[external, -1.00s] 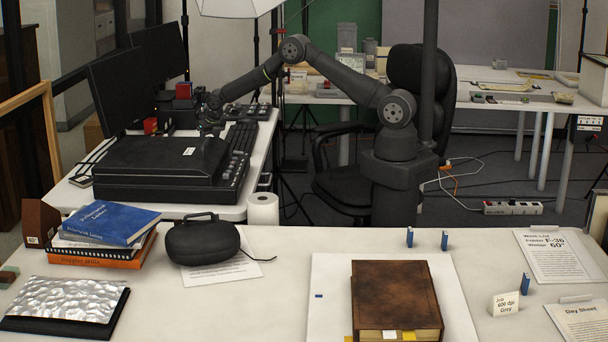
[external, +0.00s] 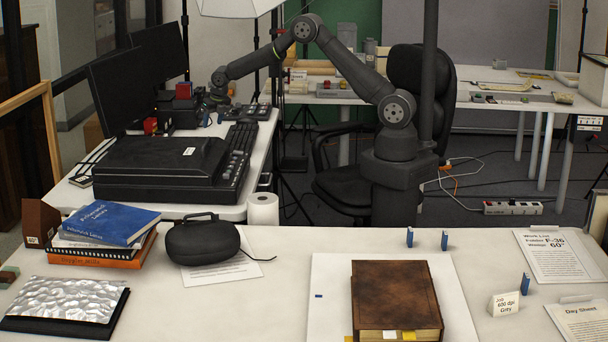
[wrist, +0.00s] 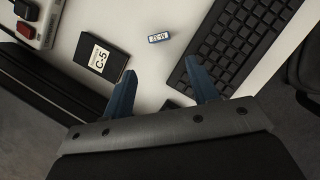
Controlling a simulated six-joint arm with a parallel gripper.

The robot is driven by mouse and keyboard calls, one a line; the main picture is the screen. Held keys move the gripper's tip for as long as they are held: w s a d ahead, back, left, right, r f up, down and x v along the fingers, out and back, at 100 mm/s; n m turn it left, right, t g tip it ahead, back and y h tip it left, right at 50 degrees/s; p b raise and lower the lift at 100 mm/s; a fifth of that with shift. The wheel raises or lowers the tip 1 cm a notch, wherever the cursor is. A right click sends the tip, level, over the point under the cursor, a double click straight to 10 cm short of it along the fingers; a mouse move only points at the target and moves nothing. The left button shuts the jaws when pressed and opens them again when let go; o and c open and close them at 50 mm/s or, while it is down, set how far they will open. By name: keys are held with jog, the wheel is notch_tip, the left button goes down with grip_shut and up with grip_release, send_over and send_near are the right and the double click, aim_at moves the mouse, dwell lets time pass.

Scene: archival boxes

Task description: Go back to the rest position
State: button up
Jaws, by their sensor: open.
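My gripper (external: 212,119) hangs over the left side desk, beyond the black flatbed scanner (external: 160,168), in the external view. My arm reaches left from its base, with its elbow bent high. In the wrist view my gripper (wrist: 159,68) shows two blue fingers spread apart with nothing between them. Below them are the white desk top (wrist: 155,75), a black item labelled C-5 (wrist: 103,60) and a small device with a display (wrist: 158,37). The gap between the fingertips and the desk is hard to judge.
A keyboard (wrist: 235,40) lies to the right in the wrist view. Two dark monitors (external: 125,85) stand left of the gripper. The front table holds a brown book (external: 395,295), a black case (external: 205,242) and stacked books (external: 108,222). Space above the desk looks open.

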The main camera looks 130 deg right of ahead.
jog(key=x, duration=1.1)
jog(key=shift+d+f, duration=0.2)
jog(key=shift+f, duration=0.15)
jog(key=shift+d+r, duration=0.1)
jog(key=shift+d, duration=0.05)
jog(key=shift+r, duration=1.4)
